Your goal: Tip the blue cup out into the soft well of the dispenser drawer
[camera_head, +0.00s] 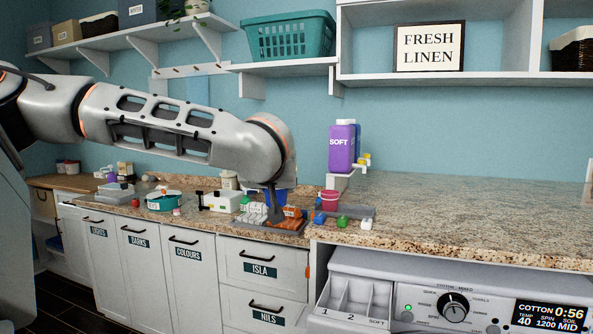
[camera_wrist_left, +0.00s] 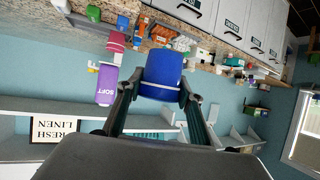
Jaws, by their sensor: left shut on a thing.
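The blue cup (camera_head: 281,197) shows in the head view mostly hidden behind my left gripper (camera_head: 271,200), above the counter by the grey tray. In the left wrist view the blue cup (camera_wrist_left: 162,72) sits between the two fingers of my left gripper (camera_wrist_left: 157,92), which is shut on it. The cup's contents are not visible. The dispenser drawer (camera_head: 336,315) is pulled out at the upper left of the washer, with compartments marked 1, 2 and SOFT. The soft well (camera_head: 380,300) is its right compartment. My right gripper is not in view.
A purple SOFT bottle (camera_head: 342,150) stands on a white block on the counter (camera_head: 450,205). A pink cup (camera_head: 329,198) stands near a tray with coloured pieces (camera_head: 343,221). The counter's right side is clear. A shelf (camera_head: 290,66) hangs above.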

